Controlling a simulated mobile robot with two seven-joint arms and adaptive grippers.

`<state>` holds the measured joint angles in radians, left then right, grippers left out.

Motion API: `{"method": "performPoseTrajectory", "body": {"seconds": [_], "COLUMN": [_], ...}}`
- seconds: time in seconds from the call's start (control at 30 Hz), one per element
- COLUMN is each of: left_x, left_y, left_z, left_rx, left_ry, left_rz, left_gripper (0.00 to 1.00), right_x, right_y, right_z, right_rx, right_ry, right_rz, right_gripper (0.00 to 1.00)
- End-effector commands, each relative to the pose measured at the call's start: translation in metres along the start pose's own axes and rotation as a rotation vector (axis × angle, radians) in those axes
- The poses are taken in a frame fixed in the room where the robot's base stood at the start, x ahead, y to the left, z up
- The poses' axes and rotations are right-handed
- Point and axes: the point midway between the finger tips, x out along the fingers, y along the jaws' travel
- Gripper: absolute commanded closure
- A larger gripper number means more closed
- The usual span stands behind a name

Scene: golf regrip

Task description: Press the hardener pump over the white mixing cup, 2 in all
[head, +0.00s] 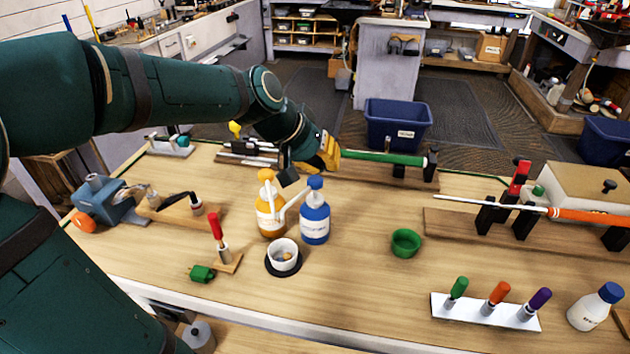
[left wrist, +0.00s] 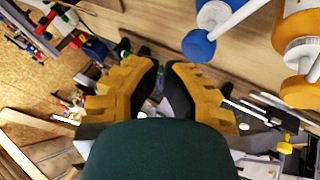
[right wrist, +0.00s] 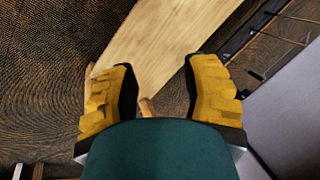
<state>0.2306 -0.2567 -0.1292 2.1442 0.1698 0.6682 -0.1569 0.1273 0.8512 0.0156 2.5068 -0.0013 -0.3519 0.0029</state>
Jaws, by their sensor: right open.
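The white mixing cup (head: 284,262) stands on a dark round pad at the table's near middle, with a little amber stuff inside. Behind it stand an orange pump bottle (head: 270,215) and a blue pump bottle (head: 315,224); their labels are too small to read surely. The blue pump head (head: 316,182) also shows in the left wrist view (left wrist: 198,48). My left gripper (head: 290,178) is above and behind the bottles, apart from the blue head; its fingertips look close together with nothing held. My right gripper (right wrist: 160,82) is open and empty, outside the head view.
A green cup (head: 406,243) sits right of the bottles. A red-handled tool on a small stand (head: 226,262) and a green block (head: 201,274) are at left. A white rack (head: 486,312) with several coloured handles and a white bottle (head: 590,310) are at front right.

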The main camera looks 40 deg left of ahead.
Motion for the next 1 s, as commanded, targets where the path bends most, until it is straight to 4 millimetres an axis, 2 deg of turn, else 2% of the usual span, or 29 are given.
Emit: {"method": "performPoseTrajectory", "body": {"seconds": [0.03,0.07,0.1,1.0], "left_x": [-0.0002,-0.0002,-0.0003,-0.0002], "left_y": [0.0001,0.0001,0.0001,0.0001], "left_z": [-0.0001,-0.0001,-0.0001,0.0], "left_rx": [0.0,0.0,0.0,0.0], "left_ry": [0.0,0.0,0.0,0.0], "left_rz": [0.0,0.0,0.0,0.0], "left_gripper": [1.0,0.95,1.0,1.0], "right_x": [-0.0003,-0.0003,-0.0003,-0.0001], "right_y": [-0.0002,-0.0002,-0.0002,-0.0001], "right_z": [-0.0002,-0.0002,-0.0002,-0.0001], "right_rx": [0.0,0.0,0.0,0.0], "right_ry": [0.0,0.0,0.0,0.0], "right_rz": [0.0,0.0,0.0,0.0], "right_gripper": [0.53,0.53,0.53,0.53]}}
